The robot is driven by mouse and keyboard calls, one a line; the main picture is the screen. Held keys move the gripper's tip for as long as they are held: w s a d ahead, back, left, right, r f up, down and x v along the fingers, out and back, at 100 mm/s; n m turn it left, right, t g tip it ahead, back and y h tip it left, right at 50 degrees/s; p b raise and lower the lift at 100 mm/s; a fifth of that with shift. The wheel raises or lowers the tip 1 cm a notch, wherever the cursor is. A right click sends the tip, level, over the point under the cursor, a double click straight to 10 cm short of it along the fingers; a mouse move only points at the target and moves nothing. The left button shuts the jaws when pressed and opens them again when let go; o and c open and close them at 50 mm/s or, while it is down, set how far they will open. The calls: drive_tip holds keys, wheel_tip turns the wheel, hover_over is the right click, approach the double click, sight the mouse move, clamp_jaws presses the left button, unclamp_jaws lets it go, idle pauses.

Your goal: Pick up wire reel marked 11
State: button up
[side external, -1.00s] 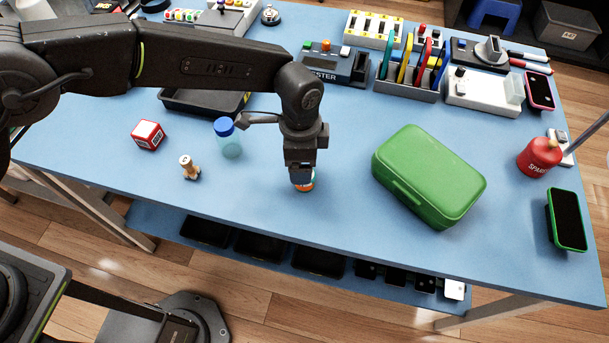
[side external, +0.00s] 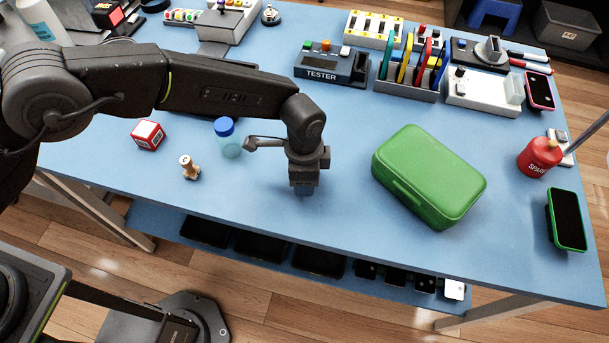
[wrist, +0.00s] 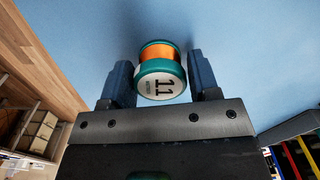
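The wire reel (wrist: 160,75) has teal-green flanges, an orange winding and a white label marked 11, seen in the wrist view. It is between the two fingers of my gripper (wrist: 161,78), one finger close on each side of it. In the side external view my gripper (side external: 303,190) is low over the blue table, left of the green case, and hides the reel.
A green case (side external: 428,177) lies right of my gripper. A tester (side external: 332,66) stands behind. The blue table (side external: 330,235) is clear in front.

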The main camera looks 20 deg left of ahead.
drive_tip(key=c, duration=0.5)
drive_tip(key=shift+r, duration=0.1)
drive_tip(key=shift+c, duration=0.2)
